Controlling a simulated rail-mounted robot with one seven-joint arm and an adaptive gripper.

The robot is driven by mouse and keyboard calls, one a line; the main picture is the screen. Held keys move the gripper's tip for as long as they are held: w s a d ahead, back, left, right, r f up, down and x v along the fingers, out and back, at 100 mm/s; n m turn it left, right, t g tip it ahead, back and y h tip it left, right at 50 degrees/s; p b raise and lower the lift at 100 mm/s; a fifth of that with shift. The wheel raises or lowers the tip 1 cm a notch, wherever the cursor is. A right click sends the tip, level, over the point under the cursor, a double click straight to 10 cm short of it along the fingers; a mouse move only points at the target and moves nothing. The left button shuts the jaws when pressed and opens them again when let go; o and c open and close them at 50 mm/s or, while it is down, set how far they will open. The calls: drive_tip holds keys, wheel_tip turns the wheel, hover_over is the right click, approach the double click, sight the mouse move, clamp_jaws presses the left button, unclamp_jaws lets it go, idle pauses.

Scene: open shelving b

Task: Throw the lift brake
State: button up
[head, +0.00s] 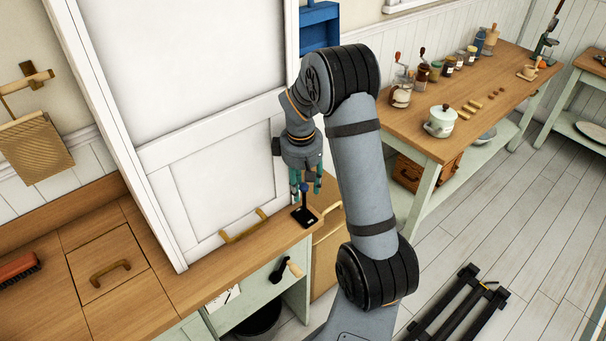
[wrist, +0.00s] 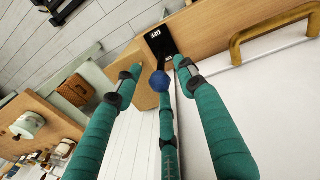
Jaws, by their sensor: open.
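The brake lever has a round blue knob (head: 304,187) on a short dark stem. It rises from a black plate (head: 304,217) at the right end of the wooden counter. In the wrist view the knob (wrist: 160,82) shows between my teal fingers, and the plate (wrist: 160,42) beyond it bears white lettering that looks like OFF. My gripper (head: 305,191) points down over the lever, open, with its fingertips around the knob's height. It also shows in the wrist view (wrist: 157,75). I cannot tell whether any finger touches the knob.
A tall white panel (head: 205,130) stands close beside my gripper, with a brass handle (head: 244,226) at its foot. A crank with a wooden grip (head: 294,268) sticks out of the counter front. A table (head: 430,92) with jars and a pot stands at right.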

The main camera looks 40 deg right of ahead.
wheel_tip(320, 180, up, 11)
drive_tip(key=a, duration=0.1)
drive_tip(key=shift+s, duration=0.4)
drive_tip(key=shift+c, duration=0.4)
